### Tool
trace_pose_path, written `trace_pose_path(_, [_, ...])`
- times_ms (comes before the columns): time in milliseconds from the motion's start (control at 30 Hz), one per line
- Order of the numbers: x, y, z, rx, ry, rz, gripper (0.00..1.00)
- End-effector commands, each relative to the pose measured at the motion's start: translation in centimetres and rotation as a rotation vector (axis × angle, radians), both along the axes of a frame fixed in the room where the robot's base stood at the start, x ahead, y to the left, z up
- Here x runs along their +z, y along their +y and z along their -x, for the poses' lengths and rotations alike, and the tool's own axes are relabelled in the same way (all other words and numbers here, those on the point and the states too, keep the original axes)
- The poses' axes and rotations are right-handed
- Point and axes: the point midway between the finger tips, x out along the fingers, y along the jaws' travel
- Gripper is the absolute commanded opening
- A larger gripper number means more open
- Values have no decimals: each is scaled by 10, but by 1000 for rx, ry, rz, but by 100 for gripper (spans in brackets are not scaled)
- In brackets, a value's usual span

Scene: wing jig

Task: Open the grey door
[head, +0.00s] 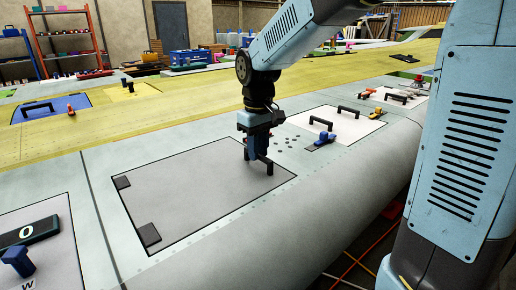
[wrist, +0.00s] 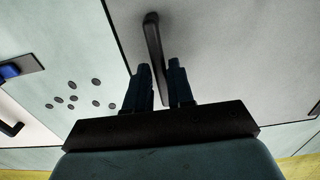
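The grey door (head: 200,192) is a flat panel in the wing skin, lying flush and closed. It has two dark hinge blocks on its left edge and a black bar handle (head: 269,166) near its right end. My gripper (head: 256,153) points down at that handle. In the wrist view, the handle (wrist: 153,40) runs between the two dark fingers of my gripper (wrist: 160,85). The fingers lie close on both sides of the bar, with little or no gap showing. Part of the handle is hidden by my gripper in the head view.
A white panel (head: 335,124) with black handles and a blue clamp (head: 324,139) lies to the right. Another panel with a black block (head: 30,232) and blue knob (head: 17,262) is at lower left. A yellow-covered strip runs behind; shelves (head: 70,43) stand at back left.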

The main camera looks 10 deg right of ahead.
Motion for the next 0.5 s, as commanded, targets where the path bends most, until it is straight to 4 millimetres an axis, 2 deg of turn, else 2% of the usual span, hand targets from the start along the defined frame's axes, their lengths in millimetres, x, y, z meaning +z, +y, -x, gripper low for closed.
trace_pose_path(33, [0,0,0,0,0,0,17])
trace_pose_path(200, [0,0,0,0,0,0,1])
trace_pose_path(500, [0,0,0,0,0,0,0])
